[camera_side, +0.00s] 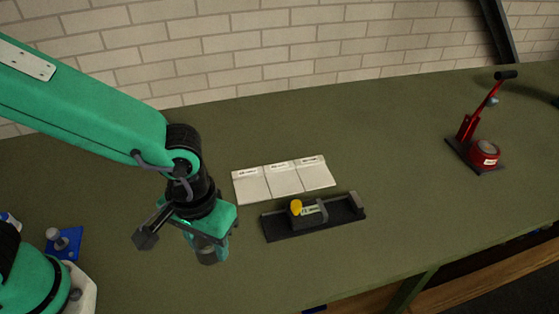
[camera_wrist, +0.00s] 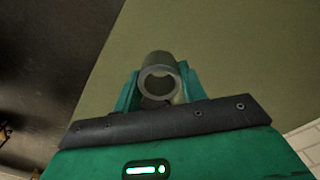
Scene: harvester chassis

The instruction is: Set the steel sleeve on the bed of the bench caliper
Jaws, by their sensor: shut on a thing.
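The steel sleeve (camera_side: 207,257) is a short grey hollow cylinder below my gripper (camera_side: 210,242) in the side view. My gripper is shut on it. In the wrist view the sleeve (camera_wrist: 160,68) stands between the green fingers (camera_wrist: 160,88), with its round open end facing the camera. I cannot tell whether its lower end touches the table. The bench caliper (camera_side: 267,228) is a long black bed to the right of my gripper, with a grey block at its right end and a dark slider with a yellow knob. The bed right of the slider is bare.
A white three-part tray (camera_side: 284,182) lies behind the caliper. A red lever press (camera_side: 484,152) stands far right on the green table (camera_side: 400,150). A blue plate with a knob (camera_side: 64,243) is at the left. The table between sleeve and caliper is clear.

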